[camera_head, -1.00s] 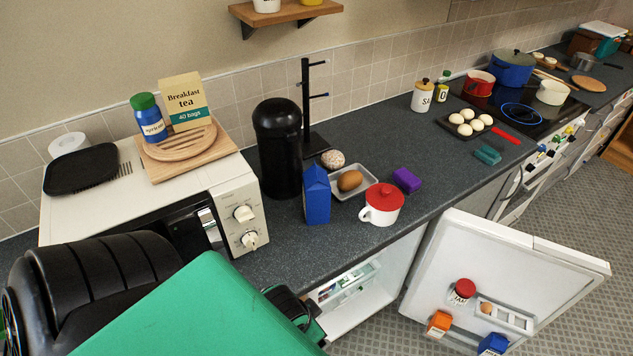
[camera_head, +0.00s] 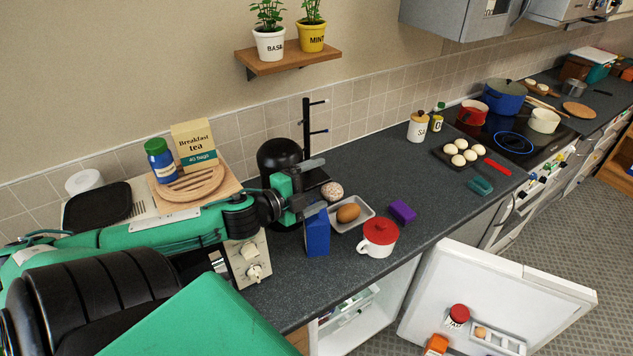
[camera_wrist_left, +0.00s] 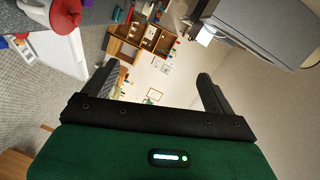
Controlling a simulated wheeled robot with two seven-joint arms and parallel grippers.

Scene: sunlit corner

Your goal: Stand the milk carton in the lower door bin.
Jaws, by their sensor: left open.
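The blue milk carton (camera_head: 317,235) stands upright on the dark counter, between the microwave and the red-lidded white pot (camera_head: 379,236). My left gripper (camera_head: 316,188) is open and empty, over the carton's top, which it partly hides; I cannot tell whether they touch. In the left wrist view the open jaws (camera_wrist_left: 158,78) have nothing between them, and the carton is not seen. The fridge door (camera_head: 490,290) stands open at lower right. An orange carton (camera_head: 435,345) shows low on it, cut by the picture edge. My right gripper is not in view.
A black canister (camera_head: 280,160) and a mug tree (camera_head: 307,120) stand behind my left gripper. A tray with a brown egg (camera_head: 348,213) and a purple block (camera_head: 402,211) lie to the right. A red-lidded jar (camera_head: 457,316) and an egg rack (camera_head: 498,341) are on the door.

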